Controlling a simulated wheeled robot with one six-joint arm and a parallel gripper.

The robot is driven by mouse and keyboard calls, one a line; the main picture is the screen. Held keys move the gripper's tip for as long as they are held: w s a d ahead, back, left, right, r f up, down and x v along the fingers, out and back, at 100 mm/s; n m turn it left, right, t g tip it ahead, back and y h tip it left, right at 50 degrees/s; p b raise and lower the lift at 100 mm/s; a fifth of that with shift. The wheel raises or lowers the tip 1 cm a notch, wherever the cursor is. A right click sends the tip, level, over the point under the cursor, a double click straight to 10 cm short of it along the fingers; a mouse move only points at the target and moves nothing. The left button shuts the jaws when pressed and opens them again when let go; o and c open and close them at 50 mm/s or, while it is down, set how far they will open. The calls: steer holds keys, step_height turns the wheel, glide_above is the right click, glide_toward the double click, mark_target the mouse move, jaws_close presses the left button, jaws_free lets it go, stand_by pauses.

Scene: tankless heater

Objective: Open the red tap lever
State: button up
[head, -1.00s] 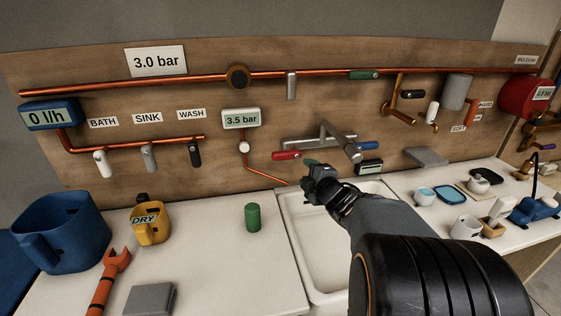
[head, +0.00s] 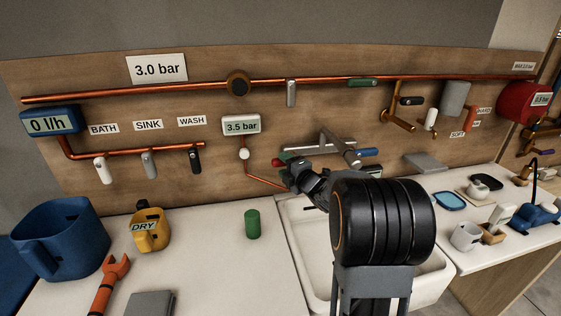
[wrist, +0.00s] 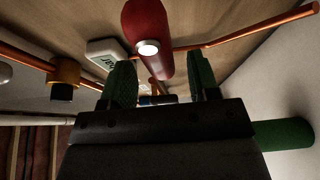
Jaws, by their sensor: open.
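The red tap lever (head: 278,162) is on the left end of the grey mixer tap (head: 322,143) above the sink, and my gripper partly hides it in the head view. In the wrist view the red lever (wrist: 147,25) comes down from the top and lies between the two green-padded fingers in the picture. My gripper (wrist: 163,80) is open, with a visible gap on each side of the lever. Whether a finger touches it cannot be told. In the head view my gripper (head: 287,172) is right at the lever.
The blue lever (head: 368,152) is at the tap's right end. A white sink (head: 300,240) lies below. A green cylinder (head: 252,224) stands on the counter to the left. A 3.5 bar gauge (head: 241,125) and copper pipe are on the board nearby.

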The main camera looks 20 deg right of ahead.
steer(key=shift+w+a, duration=0.25)
steer(key=shift+w, duration=1.05)
steer(key=shift+c, duration=0.3)
jaws_close()
